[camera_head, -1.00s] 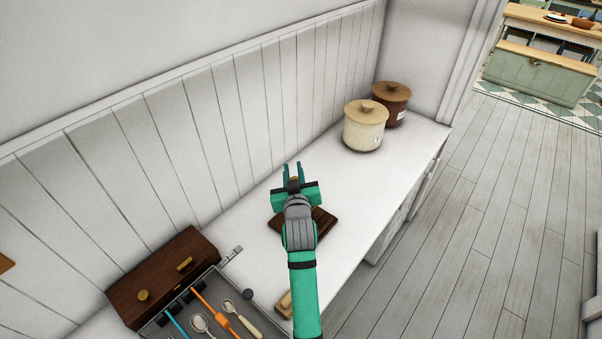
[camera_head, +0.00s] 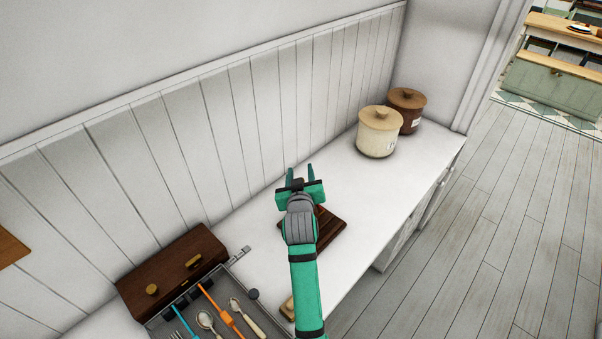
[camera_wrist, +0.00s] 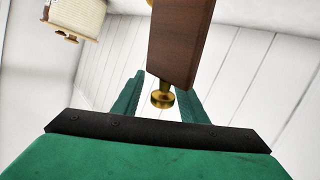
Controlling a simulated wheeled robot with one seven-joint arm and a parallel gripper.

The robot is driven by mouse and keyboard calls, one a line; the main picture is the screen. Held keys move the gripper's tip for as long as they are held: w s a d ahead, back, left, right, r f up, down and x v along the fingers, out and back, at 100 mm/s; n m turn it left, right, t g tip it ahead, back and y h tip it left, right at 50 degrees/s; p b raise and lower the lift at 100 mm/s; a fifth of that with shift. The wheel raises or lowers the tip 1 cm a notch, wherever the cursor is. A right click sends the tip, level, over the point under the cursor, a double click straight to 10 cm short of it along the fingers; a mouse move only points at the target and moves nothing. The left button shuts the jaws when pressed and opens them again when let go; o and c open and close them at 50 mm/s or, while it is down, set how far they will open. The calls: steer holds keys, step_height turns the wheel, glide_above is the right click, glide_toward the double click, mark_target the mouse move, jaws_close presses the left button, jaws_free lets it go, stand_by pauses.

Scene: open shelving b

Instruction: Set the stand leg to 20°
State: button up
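A dark brown wooden stand (camera_head: 329,229) lies on the white counter, partly hidden behind my arm. My gripper (camera_head: 298,170) is above the counter, past the stand's left side, with its two green fingers apart. In the wrist view, a brown wooden piece (camera_wrist: 180,40), which looks like the stand's leg, reaches down from the top edge. A brass knob (camera_wrist: 162,99) at its end shows between the open fingers (camera_wrist: 157,85). A gap shows between the knob and the left finger. I cannot tell the leg's angle.
Cream (camera_head: 379,133) and brown (camera_head: 406,108) lidded canisters stand at the counter's far end. A brown box (camera_head: 172,270) with brass knobs and a grey cutlery tray (camera_head: 246,285) sit front left. The panelled wall (camera_head: 215,120) runs behind. Counter between stand and canisters is clear.

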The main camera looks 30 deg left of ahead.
steer(key=v, duration=1.1)
steer(key=shift+a, duration=0.1)
stand_by(0.4)
